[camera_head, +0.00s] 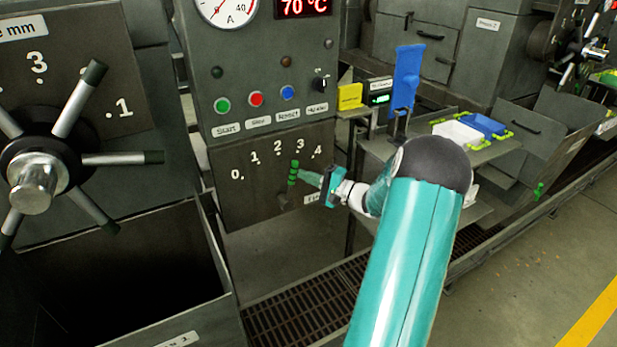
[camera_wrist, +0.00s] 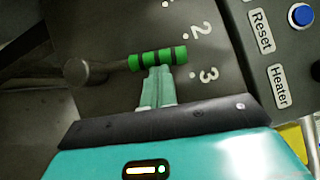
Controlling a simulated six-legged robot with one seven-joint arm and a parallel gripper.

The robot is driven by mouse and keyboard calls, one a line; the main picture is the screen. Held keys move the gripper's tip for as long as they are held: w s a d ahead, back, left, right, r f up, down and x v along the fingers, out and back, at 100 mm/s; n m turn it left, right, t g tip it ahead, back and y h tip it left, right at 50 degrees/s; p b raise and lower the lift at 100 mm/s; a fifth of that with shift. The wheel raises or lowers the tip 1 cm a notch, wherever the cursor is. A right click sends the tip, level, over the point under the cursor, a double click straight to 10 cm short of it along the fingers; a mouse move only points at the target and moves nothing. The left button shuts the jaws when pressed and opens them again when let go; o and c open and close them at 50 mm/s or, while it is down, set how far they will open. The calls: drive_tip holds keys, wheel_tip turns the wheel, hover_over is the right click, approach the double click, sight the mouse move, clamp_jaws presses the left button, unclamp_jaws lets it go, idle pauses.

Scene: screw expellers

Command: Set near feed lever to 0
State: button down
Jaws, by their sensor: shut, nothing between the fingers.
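The near feed lever (camera_head: 293,173) has a green grip with dark bands and stands in front of a dark panel marked 0 to 4. In the head view its grip points up between the marks 2 and 3. In the wrist view the lever (camera_wrist: 150,62) lies across the picture, its grip near the marks 2 and 3. My gripper (camera_head: 318,180) is to the right of the grip in the head view. In the wrist view my gripper's fingertips (camera_wrist: 159,72) are together, at the side of the green grip and seemingly touching it. Nothing is between them.
A control panel with green (camera_head: 222,105), red (camera_head: 256,99) and blue (camera_head: 288,92) buttons is above the scale. A spoked handwheel (camera_head: 38,180) and a dark open bin (camera_head: 120,265) are on the left.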

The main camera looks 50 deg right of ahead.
drive_tip(key=shift+a, duration=0.1)
drive_tip(key=shift+w+a+r+n+g, duration=0.2)
drive_tip(key=shift+a+r+n, duration=0.05)
drive_tip(key=shift+a+n, duration=0.2)
drive_tip(key=shift+w+a+r+n+g, duration=0.15)
drive_tip(key=shift+a+r+n+g, duration=0.05)
drive_tip(key=shift+a+n, duration=0.25)
drive_tip(key=w+a+n+g+h, duration=0.2)
drive_tip(key=a+n, duration=0.3)
drive_tip(key=a, duration=0.3)
drive_tip(key=shift+w+a+f+g+h, duration=0.35)
drive_tip(key=shift+f+g+h, duration=0.1)
drive_tip(key=shift+g, duration=0.35)
